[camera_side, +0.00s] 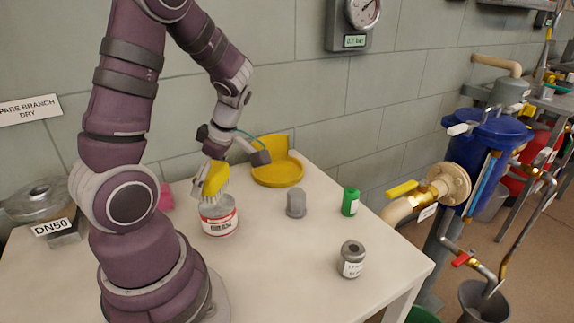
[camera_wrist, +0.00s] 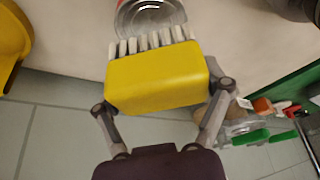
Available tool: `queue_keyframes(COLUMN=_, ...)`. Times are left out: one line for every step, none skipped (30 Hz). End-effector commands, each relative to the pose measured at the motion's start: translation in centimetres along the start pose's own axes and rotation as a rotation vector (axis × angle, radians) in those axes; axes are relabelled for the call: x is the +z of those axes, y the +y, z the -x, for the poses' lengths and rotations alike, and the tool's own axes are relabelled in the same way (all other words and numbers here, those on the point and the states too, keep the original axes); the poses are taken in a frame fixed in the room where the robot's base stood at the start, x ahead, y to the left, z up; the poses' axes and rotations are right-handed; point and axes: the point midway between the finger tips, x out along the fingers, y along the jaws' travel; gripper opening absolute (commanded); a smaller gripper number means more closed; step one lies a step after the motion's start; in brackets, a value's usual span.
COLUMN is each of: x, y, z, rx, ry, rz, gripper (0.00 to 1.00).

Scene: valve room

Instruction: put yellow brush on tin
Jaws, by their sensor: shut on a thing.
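The yellow brush (camera_side: 214,179) has a block-shaped yellow body and pale bristles. My gripper (camera_side: 222,172) is shut on the brush, and in the wrist view its two fingers (camera_wrist: 165,96) press on the ends of the yellow body (camera_wrist: 155,82). The tin (camera_side: 219,218), white with a red label, stands upright on the table. The brush is right above the tin's top in the side view, bristles down. In the wrist view the tin's round metal top (camera_wrist: 148,16) shows past the bristles. I cannot tell whether bristles and tin touch.
A yellow dustpan-like tray (camera_side: 278,176) stands behind, to the right of the tin. A grey piece (camera_side: 296,204), a green can (camera_side: 350,201) and a grey labelled cylinder (camera_side: 351,260) stand on the white table (camera_side: 285,275). A DN50 fitting (camera_side: 45,207) is at the left.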

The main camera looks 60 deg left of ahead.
Motion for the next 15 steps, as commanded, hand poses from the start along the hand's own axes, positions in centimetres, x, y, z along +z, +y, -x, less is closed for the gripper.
queue_keyframes(x=0.4, y=-0.1, z=-1.1, rx=-0.008, ry=0.004, rz=-0.003, gripper=0.39)
queue_keyframes(x=0.6, y=-0.1, z=-1.6, rx=-0.007, ry=0.004, rz=-0.004, gripper=0.39)
queue_keyframes(x=0.8, y=-0.1, z=-2.1, rx=-0.006, ry=0.003, rz=-0.003, gripper=0.39)
queue_keyframes(x=0.9, y=-0.1, z=-2.4, rx=-0.004, ry=0.002, rz=-0.002, gripper=0.39)
queue_keyframes(x=1.0, y=-0.1, z=-2.6, rx=-0.004, ry=0.0, rz=-0.002, gripper=0.39)
queue_keyframes(x=1.1, y=0.0, z=-2.6, rx=-0.001, ry=-0.001, rz=-0.001, gripper=0.39)
queue_keyframes(x=1.1, y=0.0, z=-2.6, rx=0.0, ry=-0.001, rz=-0.001, gripper=0.39)
queue_keyframes(x=1.1, y=0.0, z=-2.6, rx=0.001, ry=-0.001, rz=-0.001, gripper=0.39)
queue_keyframes(x=1.1, y=0.0, z=-2.6, rx=0.001, ry=-0.001, rz=-0.001, gripper=0.39)
queue_keyframes(x=1.1, y=0.0, z=-2.6, rx=0.001, ry=-0.001, rz=-0.001, gripper=0.39)
queue_keyframes(x=1.1, y=0.0, z=-2.6, rx=0.001, ry=-0.001, rz=-0.001, gripper=0.39)
queue_keyframes(x=1.1, y=0.0, z=-2.6, rx=0.001, ry=-0.001, rz=-0.001, gripper=0.39)
queue_keyframes(x=1.1, y=0.0, z=-2.7, rx=0.001, ry=-0.001, rz=-0.002, gripper=0.39)
queue_keyframes(x=1.1, y=0.0, z=-2.8, rx=0.0, ry=-0.001, rz=-0.002, gripper=0.39)
queue_keyframes(x=1.2, y=0.0, z=-2.9, rx=0.0, ry=0.0, rz=-0.002, gripper=0.39)
